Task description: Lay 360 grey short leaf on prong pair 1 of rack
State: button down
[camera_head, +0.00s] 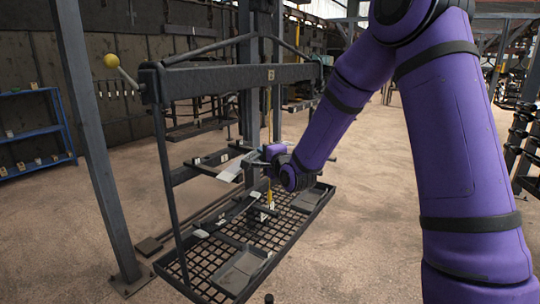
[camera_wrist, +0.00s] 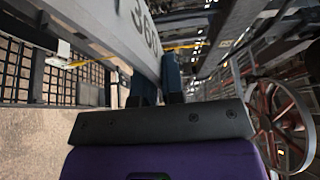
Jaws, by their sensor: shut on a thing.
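My gripper (camera_head: 262,160) is shut on the grey leaf (camera_head: 234,170), which sticks out to its left in the head view. In the wrist view the leaf (camera_wrist: 112,28) fills the upper left, marked "360", and runs down between my gripper's fingers (camera_wrist: 158,92). The dark rack (camera_head: 215,80) has a thick top beam and prongs (camera_head: 186,175) with small white labels. The held leaf is close to these prongs; I cannot tell whether it touches them. The prong pair numbers are too small to read.
A mesh tray (camera_head: 195,262) below the rack holds flat grey pieces (camera_head: 238,272) and several labelled dark parts. A steel post (camera_head: 90,130) stands left of the rack. Blue shelves (camera_head: 35,133) stand at the far left.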

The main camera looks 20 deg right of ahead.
jog(key=shift+w+a+f, duration=0.45)
jog(key=shift+w+a, duration=0.05)
jog(key=shift+w, duration=0.15)
jog(key=shift+w+a+f, duration=0.45)
jog(key=shift+w+f, duration=0.05)
jog(key=shift+w, duration=0.2)
jog(key=shift+w+a+f, duration=0.45)
jog(key=shift+w+a, duration=0.05)
jog(key=shift+w, duration=0.15)
jog(key=c, duration=1.1)
grip_release()
jog(key=shift+c, duration=0.2)
jog(key=shift+s+f, duration=0.1)
jog(key=shift+f, duration=0.05)
jog(key=s+d, duration=0.1)
jog(key=s, duration=0.9)
jog(key=shift+s+d, duration=0.3)
jog(key=shift+d, duration=0.05)
